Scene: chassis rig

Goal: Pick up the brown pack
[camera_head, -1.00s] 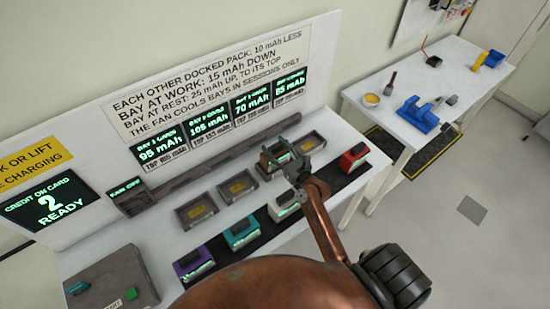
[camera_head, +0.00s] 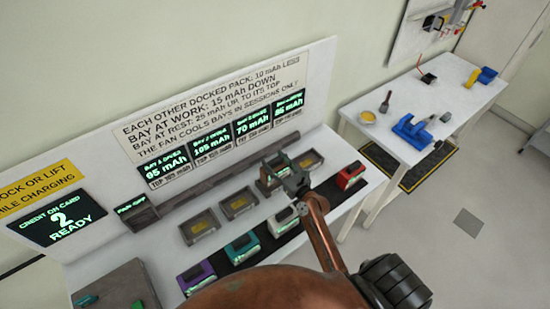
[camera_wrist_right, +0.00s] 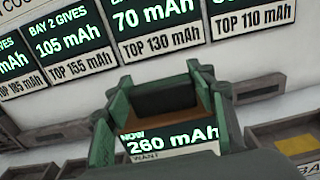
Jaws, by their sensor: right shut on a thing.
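The brown pack (camera_wrist_right: 165,124) shows in the right wrist view as a brown strip above a lit screen reading 260 mAh. My right gripper (camera_wrist_right: 160,100) is shut on it, with a green-grey finger on each side. In the head view my right gripper (camera_head: 283,172) is over the third charging bay from the left, and its fingers and wrist hide much of the pack. I cannot tell whether the pack rests in the bay or is slightly raised. My left gripper is not in view.
Two empty bays (camera_head: 199,226) lie left of the gripper and one (camera_head: 308,160) right. Purple (camera_head: 196,276), teal (camera_head: 242,247), white (camera_head: 283,221) and red (camera_head: 350,175) packs stand on a black strip in front. The sign panel (camera_head: 215,100) rises behind. A side table (camera_head: 440,110) stands right.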

